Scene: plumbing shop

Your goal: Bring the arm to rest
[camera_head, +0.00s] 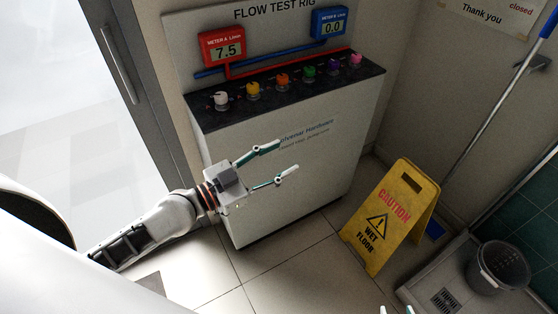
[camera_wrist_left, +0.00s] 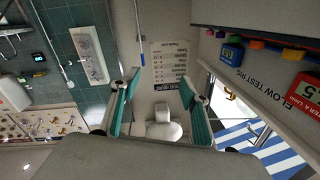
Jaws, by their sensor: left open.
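My left arm comes in from the left in the head view. My left gripper (camera_head: 285,158) is open and empty, in front of the white cabinet of the flow test rig (camera_head: 290,165), with its fingertips apart and pointing right. In the left wrist view its two teal fingers (camera_wrist_left: 162,100) stand wide apart with nothing held between them. Two small fingertips of my right gripper (camera_head: 396,310) show apart at the bottom edge of the head view; the rest of it is out of frame.
A yellow caution sign (camera_head: 390,215) stands on the tiled floor to the right. A grey bucket (camera_head: 497,267) sits in a low tray (camera_head: 420,283) at far right. Floor between rig and sign is clear.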

